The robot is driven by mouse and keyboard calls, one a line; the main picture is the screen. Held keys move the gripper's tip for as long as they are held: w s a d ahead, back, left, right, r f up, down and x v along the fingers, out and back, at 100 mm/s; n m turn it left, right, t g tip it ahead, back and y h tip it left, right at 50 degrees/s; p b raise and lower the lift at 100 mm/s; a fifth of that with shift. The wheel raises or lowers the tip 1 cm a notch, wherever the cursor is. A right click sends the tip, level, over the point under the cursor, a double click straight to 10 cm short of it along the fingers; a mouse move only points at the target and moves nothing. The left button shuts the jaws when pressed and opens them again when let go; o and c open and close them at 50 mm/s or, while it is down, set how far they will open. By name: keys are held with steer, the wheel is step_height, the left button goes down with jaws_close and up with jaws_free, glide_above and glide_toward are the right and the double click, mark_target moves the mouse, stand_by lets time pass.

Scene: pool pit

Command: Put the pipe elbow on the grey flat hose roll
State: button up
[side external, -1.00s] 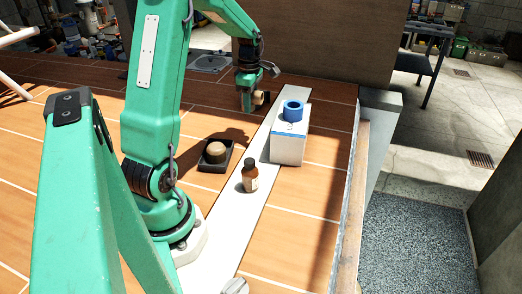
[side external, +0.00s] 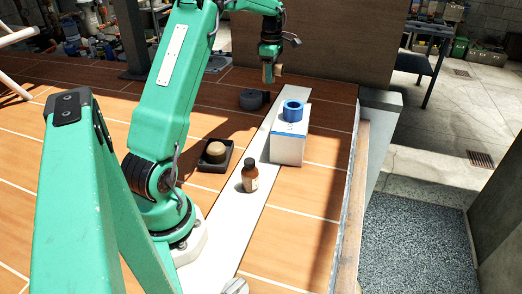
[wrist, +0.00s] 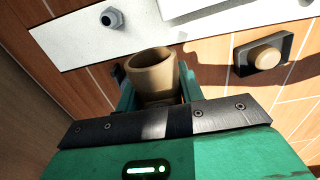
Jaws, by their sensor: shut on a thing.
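The tan pipe elbow (wrist: 152,74) is held between the jaws of my gripper (side external: 271,72), its round open mouth showing in the wrist view. My gripper is shut on it and hangs in the air over the far part of the tiled deck. The grey flat hose roll (side external: 252,98) lies on the deck, lower and a little left of the gripper in the side view. The elbow is apart from the roll. I cannot make out the roll in the wrist view.
A white box (side external: 287,149) with a blue ring (side external: 293,110) on top stands right of the roll. A brown bottle (side external: 250,175) stands on the white strip. A black tray (side external: 205,164) holds a tan round piece (side external: 217,152). A brown wall panel (side external: 300,45) rises behind.

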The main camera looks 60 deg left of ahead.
steer(key=shift+w+a+r, duration=0.1)
steer(key=shift+w+r, duration=0.05)
steer(key=shift+w, duration=0.1)
glide_above(250, 97)
step_height(250, 97, down, 7)
steer(key=shift+s+f, duration=0.1)
steer(key=shift+f, duration=1.9)
steer(key=shift+f, duration=0.15)
steer(key=o, duration=1)
steer(key=shift+o, duration=0.2)
step_height(250, 97, up, 12)
